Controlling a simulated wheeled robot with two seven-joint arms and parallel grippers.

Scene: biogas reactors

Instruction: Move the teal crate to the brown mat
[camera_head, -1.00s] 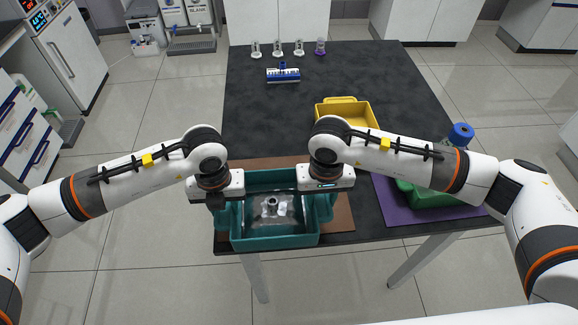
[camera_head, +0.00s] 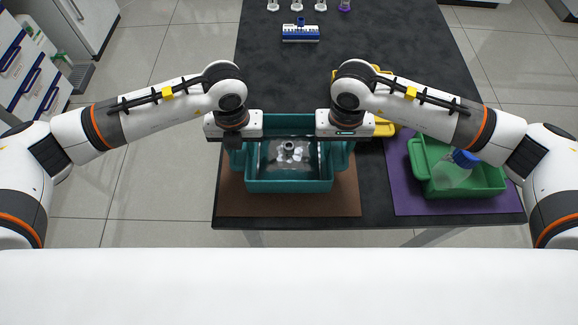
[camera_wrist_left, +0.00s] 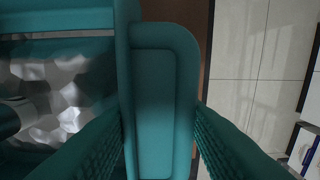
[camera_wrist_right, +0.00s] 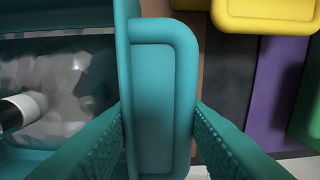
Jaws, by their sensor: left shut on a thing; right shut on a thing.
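The teal crate (camera_head: 288,186) is over the brown mat (camera_head: 290,205) in the head view, with mat showing in front and at the sides. I cannot tell whether it touches the mat. It holds pale lumpy pieces and a small cylindrical item. My left gripper (camera_head: 237,150) is shut on the crate's left handle, which fills the middle of the left wrist view (camera_wrist_left: 155,100). My right gripper (camera_head: 343,150) is shut on the right handle, also seen in the right wrist view (camera_wrist_right: 160,100). The arms partly hide the handles in the head view.
A green crate (camera_head: 480,188) with a blue-capped bottle (camera_head: 455,172) stands on a purple mat (camera_head: 415,205) to the right. A yellow crate (camera_head: 384,128) is partly behind my right arm. A blue and white rack (camera_head: 300,33) stands at the back. The table's middle is clear.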

